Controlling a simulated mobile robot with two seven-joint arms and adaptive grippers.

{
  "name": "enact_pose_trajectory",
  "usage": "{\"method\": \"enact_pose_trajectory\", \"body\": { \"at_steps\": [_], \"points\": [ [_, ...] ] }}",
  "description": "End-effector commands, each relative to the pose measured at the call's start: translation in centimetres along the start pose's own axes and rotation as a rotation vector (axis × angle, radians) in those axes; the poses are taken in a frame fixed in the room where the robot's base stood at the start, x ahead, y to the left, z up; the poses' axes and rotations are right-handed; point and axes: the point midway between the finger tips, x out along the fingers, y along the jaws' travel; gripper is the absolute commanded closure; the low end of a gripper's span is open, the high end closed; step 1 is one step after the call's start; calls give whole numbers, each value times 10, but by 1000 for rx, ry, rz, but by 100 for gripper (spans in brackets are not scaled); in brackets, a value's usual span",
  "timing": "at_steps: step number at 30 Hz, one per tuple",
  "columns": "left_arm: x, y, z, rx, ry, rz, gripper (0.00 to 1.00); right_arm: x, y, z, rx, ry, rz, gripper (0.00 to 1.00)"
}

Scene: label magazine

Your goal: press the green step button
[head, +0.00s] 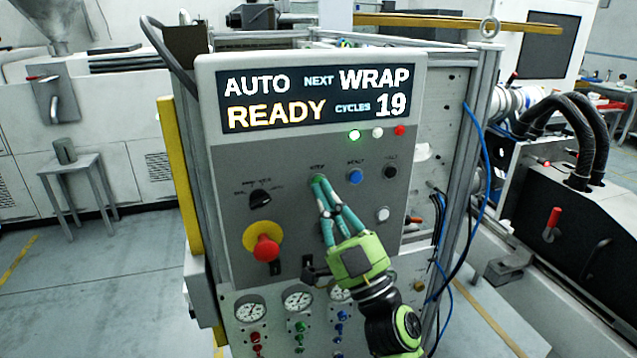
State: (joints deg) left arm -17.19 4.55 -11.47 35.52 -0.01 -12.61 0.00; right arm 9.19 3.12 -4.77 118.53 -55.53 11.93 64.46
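The green step button (316,178) is on the grey control panel (225,165), under a small label. It is mostly hidden behind the fingertips of my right gripper (319,181). The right gripper's teal fingers come together at their tips, empty, and overlap the button in the head view. I cannot tell whether they touch it or have pushed it in. The panel's screen (313,98) reads AUTO, NEXT WRAP, READY, CYCLES 19. My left gripper is not in view.
A blue button (355,176) and a black button (390,171) sit right of the step button. A black selector knob (260,198) and a red emergency stop (265,248) are to the left. A white button (383,214) is lower right. Gauges (298,300) are below.

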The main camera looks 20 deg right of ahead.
Motion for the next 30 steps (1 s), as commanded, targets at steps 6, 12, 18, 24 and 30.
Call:
{"method": "enact_pose_trajectory", "body": {
  "at_steps": [6, 12, 18, 24, 30],
  "points": [
    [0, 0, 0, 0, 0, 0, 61, 0, 0, 0, 0, 0, 0, 100],
    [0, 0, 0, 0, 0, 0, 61, 1, 0, 1, 1, 0, 0, 100],
    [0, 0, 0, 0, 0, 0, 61, 2, 1, 3, 1, -1, 0, 100],
    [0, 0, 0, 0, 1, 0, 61, 4, 2, 4, 1, -1, 0, 100],
    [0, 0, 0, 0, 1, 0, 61, 5, 2, 5, 0, 0, 0, 100]
  ]
}}
